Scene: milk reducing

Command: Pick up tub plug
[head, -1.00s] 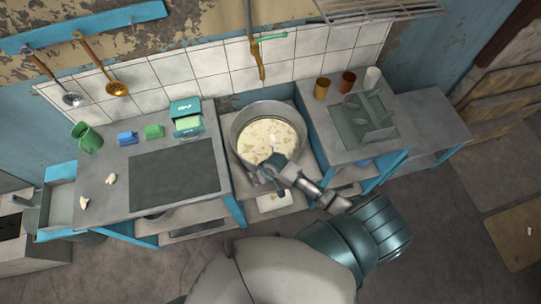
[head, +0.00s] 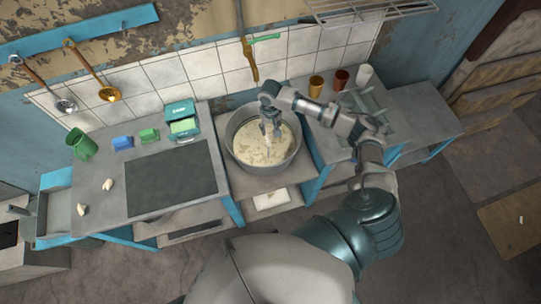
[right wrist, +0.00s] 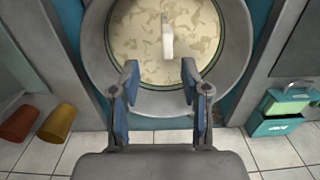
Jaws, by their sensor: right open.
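A large grey metal tub (head: 236,155) holds a pale, blotchy liquid (head: 250,152). A slim whitish upright piece, seemingly the tub plug (right wrist: 167,38), stands out of the liquid in the right wrist view. In the head view it is small and partly hidden under my gripper. My right gripper (head: 270,130) points down over the tub. In the right wrist view the right gripper (right wrist: 160,80) has its two blue-padded fingers apart, with nothing between them. The plug shows just beyond the fingertips, apart from them. My left gripper is not in view.
A left counter holds a green mug (head: 81,144), a blue block (head: 122,143), a green block (head: 149,135) and a teal box (head: 181,119). Cups (head: 341,79) stand at the back of the right counter. A tiled wall (head: 215,75) lies behind the tub.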

